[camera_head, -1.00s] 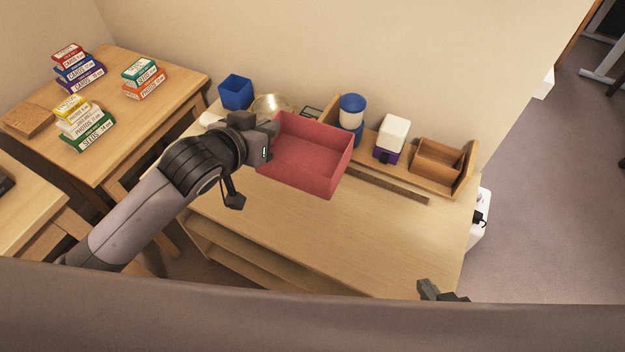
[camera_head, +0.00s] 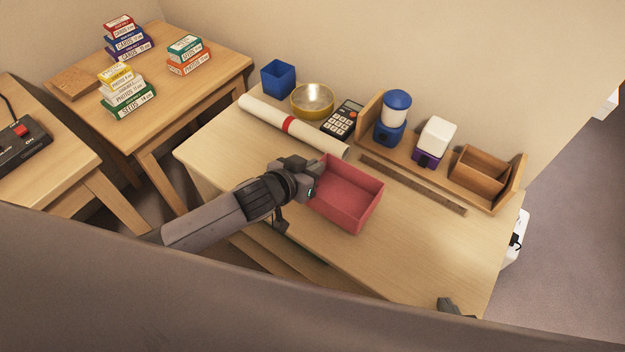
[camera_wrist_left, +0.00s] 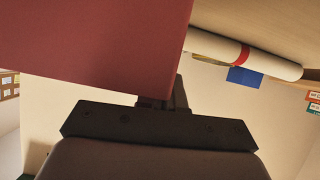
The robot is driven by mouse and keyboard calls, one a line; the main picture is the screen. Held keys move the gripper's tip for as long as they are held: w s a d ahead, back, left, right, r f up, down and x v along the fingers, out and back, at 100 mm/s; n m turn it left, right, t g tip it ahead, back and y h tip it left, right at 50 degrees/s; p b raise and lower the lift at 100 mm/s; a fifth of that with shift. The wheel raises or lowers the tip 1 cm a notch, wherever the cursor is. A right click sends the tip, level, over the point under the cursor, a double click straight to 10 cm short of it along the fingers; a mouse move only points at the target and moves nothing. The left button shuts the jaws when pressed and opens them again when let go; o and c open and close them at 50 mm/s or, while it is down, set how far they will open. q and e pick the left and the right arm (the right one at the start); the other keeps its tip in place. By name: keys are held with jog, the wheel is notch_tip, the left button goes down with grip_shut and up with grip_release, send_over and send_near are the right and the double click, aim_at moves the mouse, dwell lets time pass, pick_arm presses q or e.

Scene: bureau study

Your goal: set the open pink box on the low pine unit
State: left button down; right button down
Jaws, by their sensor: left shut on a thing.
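The open pink box (camera_head: 345,195) is upright and looks empty, over the front middle of a light wood unit (camera_head: 430,245) with a lower shelf. I cannot tell whether it touches the top, or for certain that this is the low pine unit. My left gripper (camera_head: 312,186) is shut on the box's left wall. In the left wrist view the box (camera_wrist_left: 90,40) fills the upper left and hides the fingertips. Part of my right gripper (camera_head: 455,307) shows at the unit's front right edge; its jaws cannot be made out.
Along the back stand a blue cup (camera_head: 278,78), gold bowl (camera_head: 312,100), calculator (camera_head: 343,119) and wooden rack (camera_head: 515,182) holding containers. A paper roll (camera_head: 265,114) and dark strip (camera_head: 412,184) lie before them. The unit's right front is clear. Another table (camera_head: 185,95) holds stacked boxes.

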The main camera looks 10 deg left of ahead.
pick_arm(q)
jog(key=shift+f+b, duration=0.45)
jog(key=shift+f, duration=1.55)
pick_arm(e)
jog(key=shift+w+a+f, duration=0.1)
jog(key=shift+a+f, duration=0.1)
jog(key=shift+f, duration=0.1)
pick_arm(q)
jog(key=shift+f, duration=0.2)
pick_arm(e)
jog(key=shift+f, duration=0.1)
pick_arm(q)
jog(key=c, duration=1.3)
grip_release()
jog(key=shift+r, duration=0.15)
